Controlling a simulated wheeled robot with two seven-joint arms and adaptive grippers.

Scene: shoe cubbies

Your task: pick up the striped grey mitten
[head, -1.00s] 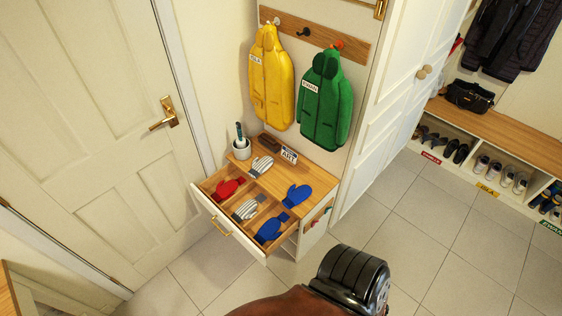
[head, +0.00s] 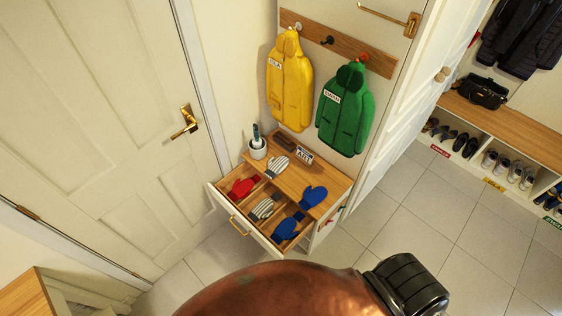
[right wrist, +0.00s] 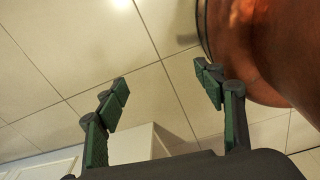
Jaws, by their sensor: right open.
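One striped grey mitten (head: 277,166) lies on the wooden top of the small cabinet, beside the white cup. Another striped grey mitten (head: 264,207) lies in the middle compartment of the open drawer (head: 236,219). A red mitten (head: 243,187) is in the left compartment and a blue mitten (head: 287,228) in the right one. Another blue mitten (head: 313,196) lies on the cabinet top. My right gripper (right wrist: 165,92) is open and empty in the right wrist view, over floor tiles, with no mitten in sight. My left gripper is not in view.
Yellow (head: 289,85) and green (head: 345,110) coats hang above. A closed door (head: 110,130) is at left. Tiled floor (head: 400,225) is clear at right.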

